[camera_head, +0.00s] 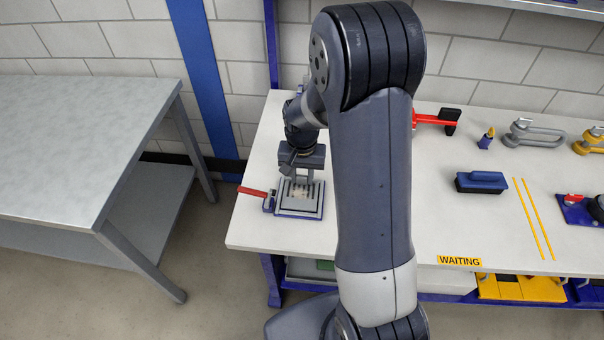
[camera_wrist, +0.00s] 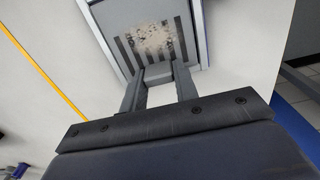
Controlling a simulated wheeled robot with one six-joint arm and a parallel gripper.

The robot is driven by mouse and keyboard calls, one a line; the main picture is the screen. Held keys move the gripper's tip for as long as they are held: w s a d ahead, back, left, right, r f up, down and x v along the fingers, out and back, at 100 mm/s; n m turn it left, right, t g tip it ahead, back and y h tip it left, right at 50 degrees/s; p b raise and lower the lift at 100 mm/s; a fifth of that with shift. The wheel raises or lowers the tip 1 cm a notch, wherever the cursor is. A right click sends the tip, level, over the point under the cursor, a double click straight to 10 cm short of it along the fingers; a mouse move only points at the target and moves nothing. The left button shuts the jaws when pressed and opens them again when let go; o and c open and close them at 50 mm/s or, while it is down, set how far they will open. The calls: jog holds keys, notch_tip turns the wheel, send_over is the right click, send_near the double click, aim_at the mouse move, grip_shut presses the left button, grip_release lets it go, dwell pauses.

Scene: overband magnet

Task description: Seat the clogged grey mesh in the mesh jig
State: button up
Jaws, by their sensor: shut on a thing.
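The mesh jig (camera_head: 283,213) is a grey framed fixture with a red lever on its left, near the left end of the white bench. The clogged grey mesh (camera_wrist: 149,43) shows dark slots and a pale beige crust over its middle. It lies flat within the jig's grey frame (camera_wrist: 200,30) in the wrist view; whether it is fully down cannot be told. My gripper (camera_wrist: 159,74) is shut on the mesh's near edge, with its fingers reaching down from above. In the head view, my gripper (camera_head: 302,181) partly covers the mesh and the jig.
The red lever (camera_head: 252,192) sticks out left of the jig. A blue brush-like block (camera_head: 482,182), yellow strips (camera_head: 533,218) and clamps (camera_head: 537,133) lie farther right on the bench. A grey metal table (camera_head: 75,150) stands left across a gap.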

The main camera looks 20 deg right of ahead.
jog(key=shift+f, duration=0.2)
jog(key=o, duration=1)
jog(key=shift+o, duration=0.2)
jog(key=shift+r, duration=0.15)
notch_tip(320, 180, up, 11)
jog(key=shift+f, duration=0.25)
notch_tip(320, 180, down, 10)
jog(key=shift+f, duration=0.25)
jog(key=shift+r+p, duration=0.3)
